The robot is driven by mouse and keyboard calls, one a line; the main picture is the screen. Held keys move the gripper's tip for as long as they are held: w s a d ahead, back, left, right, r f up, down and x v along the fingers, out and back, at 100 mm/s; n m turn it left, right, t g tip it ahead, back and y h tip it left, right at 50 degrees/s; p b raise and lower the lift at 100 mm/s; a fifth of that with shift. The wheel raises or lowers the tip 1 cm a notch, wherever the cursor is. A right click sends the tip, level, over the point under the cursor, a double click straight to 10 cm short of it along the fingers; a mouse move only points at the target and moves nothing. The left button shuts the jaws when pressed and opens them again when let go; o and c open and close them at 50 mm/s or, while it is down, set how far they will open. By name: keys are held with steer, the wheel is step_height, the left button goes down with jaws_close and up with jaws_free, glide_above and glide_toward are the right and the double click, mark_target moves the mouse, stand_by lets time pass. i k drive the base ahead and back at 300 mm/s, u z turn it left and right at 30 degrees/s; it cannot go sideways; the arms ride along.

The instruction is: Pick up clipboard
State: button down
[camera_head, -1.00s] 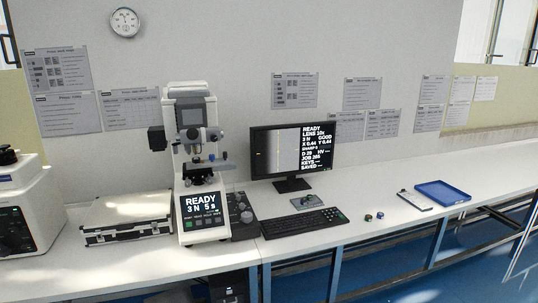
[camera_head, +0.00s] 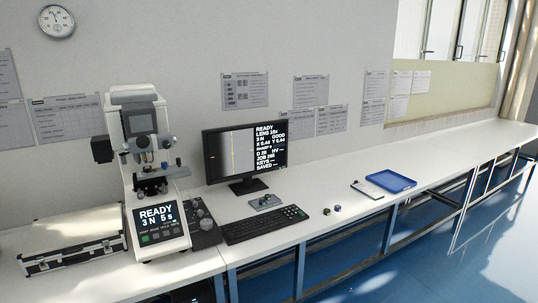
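A small flat clipboard (camera_head: 367,190) with a pale face and a dark clip end lies on the white bench, just left of the blue tray (camera_head: 391,181). It is small in the head view, so its details are hard to tell. My gripper does not show in this view.
The white bench (camera_head: 440,147) runs along the wall, clear to the right of the tray. A hardness tester (camera_head: 143,128), monitor (camera_head: 243,152), keyboard (camera_head: 263,224) and silver case (camera_head: 72,252) stand left. Two small round pieces (camera_head: 332,210) lie near the front edge. Blue floor (camera_head: 345,288) is open in front.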

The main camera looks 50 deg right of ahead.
mark_target(361, 187)
steer(key=z, duration=0.85)
steer(key=k, duration=0.95)
steer(key=i, duration=0.75)
